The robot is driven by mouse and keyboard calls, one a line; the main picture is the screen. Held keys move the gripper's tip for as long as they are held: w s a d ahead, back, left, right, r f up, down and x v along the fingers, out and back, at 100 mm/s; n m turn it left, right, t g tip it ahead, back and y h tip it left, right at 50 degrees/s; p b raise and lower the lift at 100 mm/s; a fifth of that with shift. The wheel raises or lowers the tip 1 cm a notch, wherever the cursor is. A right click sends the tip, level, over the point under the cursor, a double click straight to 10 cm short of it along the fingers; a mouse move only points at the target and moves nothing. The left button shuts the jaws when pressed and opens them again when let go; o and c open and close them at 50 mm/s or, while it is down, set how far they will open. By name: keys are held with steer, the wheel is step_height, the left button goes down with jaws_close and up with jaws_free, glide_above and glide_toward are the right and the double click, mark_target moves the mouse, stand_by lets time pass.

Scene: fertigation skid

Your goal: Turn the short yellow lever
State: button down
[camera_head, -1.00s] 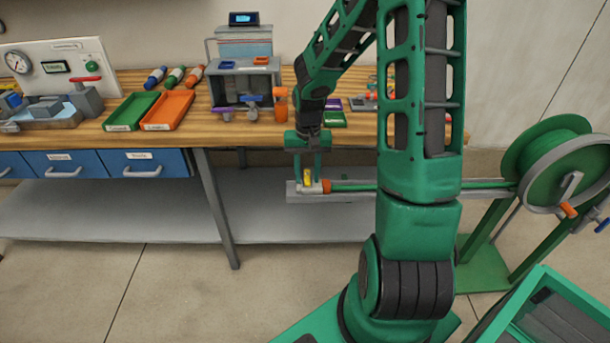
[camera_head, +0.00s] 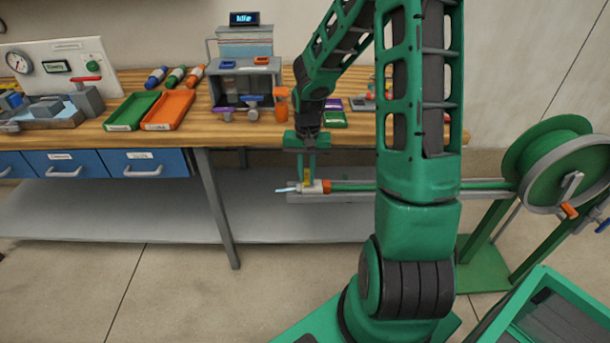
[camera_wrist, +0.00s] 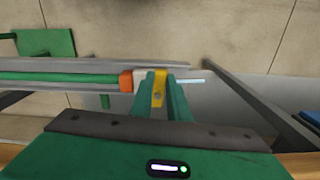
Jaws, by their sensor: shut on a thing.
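The short yellow lever (camera_head: 306,176) stands on a pale nozzle with an orange collar (camera_head: 327,186) at the end of a green hose. In the wrist view the lever (camera_wrist: 159,88) is between the two green fingers of my gripper (camera_wrist: 161,82). My gripper (camera_head: 307,174) reaches down from above in the head view and is shut on the lever. A thin pale-blue streak, like water, comes out of the nozzle's left end (camera_head: 286,190); it also shows right of the lever in the wrist view (camera_wrist: 190,81). The fingers hide part of the lever and nozzle.
The hose lies along a grey rail (camera_head: 350,198) to a green hose reel (camera_head: 550,165) at right. The workbench (camera_head: 190,132) behind carries trays, bottles and a small machine. A grey lower shelf (camera_head: 110,210) lies under it. Floor in front at left is clear.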

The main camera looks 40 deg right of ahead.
steer(key=m, duration=0.3)
steer(key=w+a+m, duration=0.1)
steer(key=m, duration=0.1)
steer(key=shift+w, duration=0.1)
steer(key=shift+w+d+r+m, duration=0.1)
steer(key=shift+w+m, duration=0.4)
steer(key=shift+m, duration=1.45)
steer(key=shift+w+d+f+m, duration=0.1)
steer(key=shift+w+m, duration=0.45)
steer(key=shift+m, duration=1.45)
steer(key=shift+w+d+r+m, duration=0.1)
steer(key=shift+w+m, duration=0.4)
steer(key=shift+m, duration=1.45)
steer(key=c, duration=1.7)
jaws_free()
step_height(320, 180, up, 11)
steer(key=shift+f, duration=0.15)
